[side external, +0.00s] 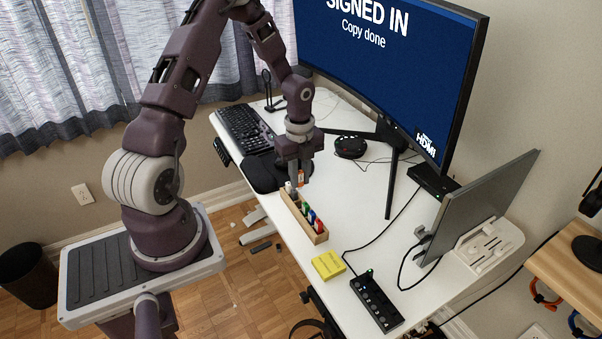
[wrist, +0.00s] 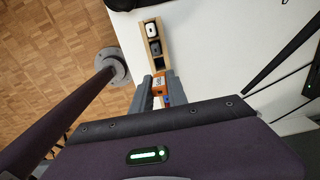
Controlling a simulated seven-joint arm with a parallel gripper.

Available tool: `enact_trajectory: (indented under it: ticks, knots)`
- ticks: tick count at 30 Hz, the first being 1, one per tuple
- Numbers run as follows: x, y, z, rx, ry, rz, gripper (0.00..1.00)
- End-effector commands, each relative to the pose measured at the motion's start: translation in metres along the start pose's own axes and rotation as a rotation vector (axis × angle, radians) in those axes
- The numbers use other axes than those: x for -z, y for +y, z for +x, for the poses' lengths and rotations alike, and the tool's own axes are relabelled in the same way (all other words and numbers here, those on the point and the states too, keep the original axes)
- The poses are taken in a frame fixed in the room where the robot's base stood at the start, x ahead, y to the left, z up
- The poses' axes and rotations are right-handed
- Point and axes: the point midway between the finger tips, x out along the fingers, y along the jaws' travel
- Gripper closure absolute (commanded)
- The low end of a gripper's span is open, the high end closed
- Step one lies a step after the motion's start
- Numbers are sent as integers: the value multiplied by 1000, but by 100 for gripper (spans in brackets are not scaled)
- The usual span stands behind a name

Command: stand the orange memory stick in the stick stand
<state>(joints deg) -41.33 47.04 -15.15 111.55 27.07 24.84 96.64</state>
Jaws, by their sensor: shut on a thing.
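The orange memory stick (wrist: 159,89) is between the two fingers of my gripper (wrist: 160,92) in the wrist view, and the gripper is shut on it. In the side view the orange stick (side external: 300,178) shows at the fingertips of my gripper (side external: 297,182), above the far end of the wooden stick stand (side external: 318,238). The stand holds several sticks with white, green, blue and red colours. In the wrist view the stand (wrist: 145,32) shows two filled slots and a dark slot close to the fingers. Whether the orange stick's lower end touches the stand is hidden.
A yellow note pad (side external: 328,265) and a black hub (side external: 376,303) lie nearer on the white desk. A keyboard (side external: 245,133) and a dark mat (side external: 262,172) are beside the arm. A large monitor (side external: 390,65) reads "Copy done". Cables cross the right side.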

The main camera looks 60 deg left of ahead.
Motion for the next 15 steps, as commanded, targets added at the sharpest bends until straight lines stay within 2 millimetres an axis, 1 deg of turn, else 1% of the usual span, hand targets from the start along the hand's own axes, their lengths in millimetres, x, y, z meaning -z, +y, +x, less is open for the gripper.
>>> enact_trajectory:
  ticks: [3,9,15]
  knots:
    - [1,1,16,-2,1,2,100]
    - [0,0,36,-2,1,2,100]
    - [0,0,44,0,0,0,100]
